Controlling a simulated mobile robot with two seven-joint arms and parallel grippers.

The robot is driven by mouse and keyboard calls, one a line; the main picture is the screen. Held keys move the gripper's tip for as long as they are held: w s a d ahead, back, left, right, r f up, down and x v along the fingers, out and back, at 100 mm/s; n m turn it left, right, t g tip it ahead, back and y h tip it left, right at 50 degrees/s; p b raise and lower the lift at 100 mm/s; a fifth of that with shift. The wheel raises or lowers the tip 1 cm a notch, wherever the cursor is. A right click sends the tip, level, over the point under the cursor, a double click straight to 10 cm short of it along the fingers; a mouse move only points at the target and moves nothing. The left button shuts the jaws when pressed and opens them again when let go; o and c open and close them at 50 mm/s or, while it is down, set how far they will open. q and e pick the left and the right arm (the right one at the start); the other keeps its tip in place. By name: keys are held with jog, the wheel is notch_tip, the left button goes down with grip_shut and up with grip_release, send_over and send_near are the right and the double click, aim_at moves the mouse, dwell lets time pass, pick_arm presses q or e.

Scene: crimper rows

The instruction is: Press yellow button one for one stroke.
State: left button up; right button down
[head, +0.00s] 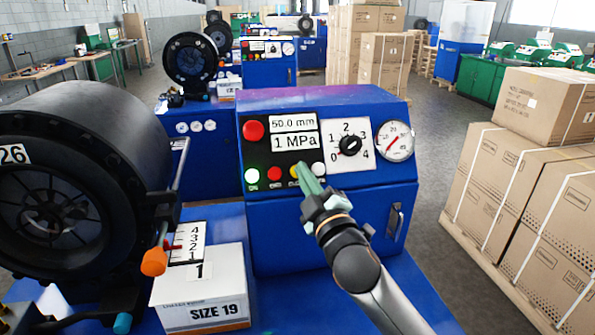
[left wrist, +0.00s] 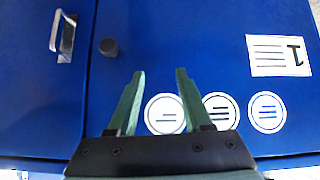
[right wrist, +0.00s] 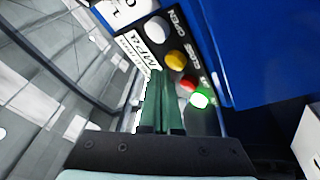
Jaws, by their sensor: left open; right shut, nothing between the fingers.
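The yellow button (head: 294,171) is in the lower row of the black control panel, between a red and a white button. In the head view the right gripper's fingertips partly cover it. My right gripper (head: 304,168) is shut and empty, its tips at the panel. In the right wrist view the yellow button (right wrist: 175,60) shows fully, just right of and beyond the shut fingertips (right wrist: 162,74). I cannot tell whether they touch the panel. My left gripper (left wrist: 160,73) is open and empty before a blue cabinet face in the left wrist view.
Close by on the panel are the red button (head: 274,174), lit green button (head: 252,175), white button (head: 318,169), large red button (head: 253,130), dial (head: 350,145) and gauge (head: 396,141). A box marked 1 (head: 205,290) and a black crimper head (head: 80,170) stand left.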

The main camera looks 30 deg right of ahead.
jog(key=shift+w+f, duration=0.1)
jog(key=shift+w, duration=0.1)
jog(key=shift+w+d+f, duration=0.15)
jog(key=shift+w+f, duration=0.15)
jog(key=shift+w, duration=0.1)
dwell(0.7)
dwell(0.4)
jog(key=shift+s+a+r+p, duration=0.2)
jog(key=shift+s+r+p, duration=0.25)
jog(key=shift+s, duration=0.3)
jog(key=s+r+p, duration=0.1)
jog(key=s, duration=0.1)
jog(key=s+a+r+p, duration=0.1)
jog(key=s+r+p, duration=0.1)
jog(key=shift+f, duration=0.1)
dwell(1.3)
